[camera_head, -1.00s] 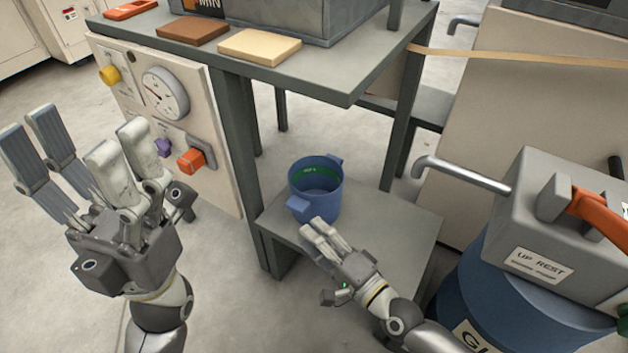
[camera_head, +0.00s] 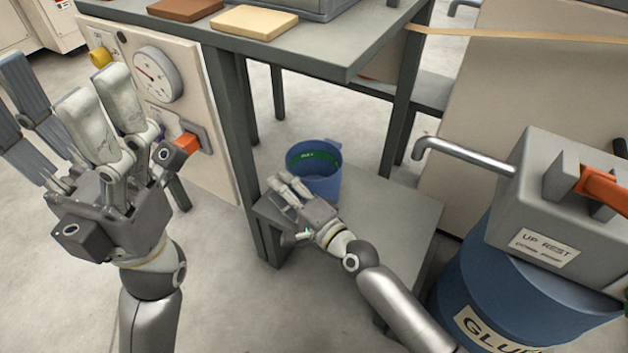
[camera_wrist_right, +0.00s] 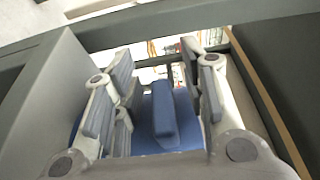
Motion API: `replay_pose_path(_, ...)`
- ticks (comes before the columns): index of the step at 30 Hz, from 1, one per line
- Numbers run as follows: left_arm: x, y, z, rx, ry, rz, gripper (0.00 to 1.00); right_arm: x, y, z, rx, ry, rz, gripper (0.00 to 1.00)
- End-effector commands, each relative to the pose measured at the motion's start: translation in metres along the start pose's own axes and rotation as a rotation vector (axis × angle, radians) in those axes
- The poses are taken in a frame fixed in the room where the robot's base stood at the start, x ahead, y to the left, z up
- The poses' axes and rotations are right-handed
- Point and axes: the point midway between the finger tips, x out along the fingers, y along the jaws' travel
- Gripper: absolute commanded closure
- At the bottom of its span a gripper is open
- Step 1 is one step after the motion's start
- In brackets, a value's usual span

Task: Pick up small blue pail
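The small blue pail (camera_head: 330,182) stands upright on the low grey shelf (camera_head: 390,215), with a green band inside its rim. My right gripper (camera_head: 282,186) is at the pail's near left side and covers its near tab in the head view. In the right wrist view the blue tab (camera_wrist_right: 164,118) stands between the spread fingers of my right gripper (camera_wrist_right: 163,90), with gaps visible on both sides. My left gripper (camera_head: 62,92) is open and empty, raised at the left, far from the pail.
A grey table (camera_head: 330,45) with a tan block (camera_head: 255,20) overhangs behind the shelf, its leg (camera_head: 232,140) close left of the pail. A gauge panel (camera_head: 190,100) is at the left. A blue drum (camera_head: 510,290) with a grey box (camera_head: 560,190) stands at the right.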

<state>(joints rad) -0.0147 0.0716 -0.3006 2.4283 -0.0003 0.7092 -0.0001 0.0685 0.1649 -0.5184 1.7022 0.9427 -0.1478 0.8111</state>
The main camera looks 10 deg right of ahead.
Motion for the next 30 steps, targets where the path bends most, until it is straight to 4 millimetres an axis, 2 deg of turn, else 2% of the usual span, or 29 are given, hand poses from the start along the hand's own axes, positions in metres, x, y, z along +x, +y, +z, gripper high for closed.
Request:
replay_pose_path(6, 0.0026, -0.0001, -0.0022, 0.0, 0.009, 0.0, 0.34, 0.0003, 0.0, -0.0001, 0.0, 0.0, 0.001, 0.62)
replay_pose_path(15, 0.002, -0.0003, -0.0026, 0.0, 0.007, -0.003, 0.34, 0.0, 0.0001, 0.0, 0.0, 0.0, 0.001, 1.0)
replay_pose_path(30, 0.0053, -0.0009, -0.0028, 0.0, 0.007, -0.004, 0.34, 0.0, -0.0052, -0.0002, 0.0, 0.0, 0.0, 1.0)
